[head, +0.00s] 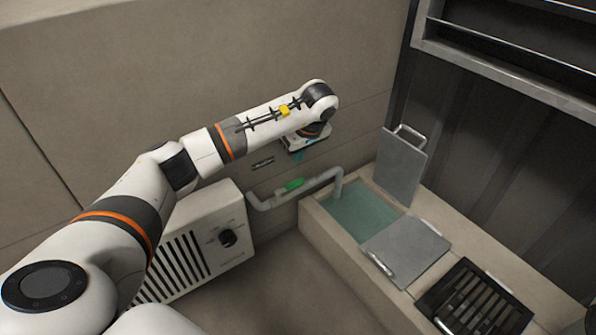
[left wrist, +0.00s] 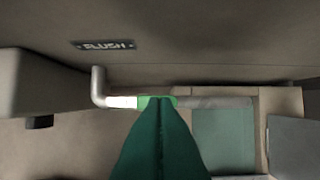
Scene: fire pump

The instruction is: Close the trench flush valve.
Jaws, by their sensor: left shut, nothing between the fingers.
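The flush valve shows as a green part (head: 293,185) on a grey pipe (head: 325,178) that runs along the wall and bends down into the trench. The green part lies along the pipe. In the left wrist view the green part (left wrist: 146,102) is partly hidden behind my fingers, with a white pipe section at its left. A "FLUSH" label (left wrist: 103,45) is on the wall above. My left gripper (head: 297,159) is shut and empty, its teal fingers pointing down toward the valve. Whether the tips touch it I cannot tell. My right gripper is not in view.
The trench (head: 312,213) holds greenish water (head: 358,212). One lid (head: 400,165) stands upright behind it, another (head: 408,250) lies flat, and a black grate (head: 440,297) is nearer.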

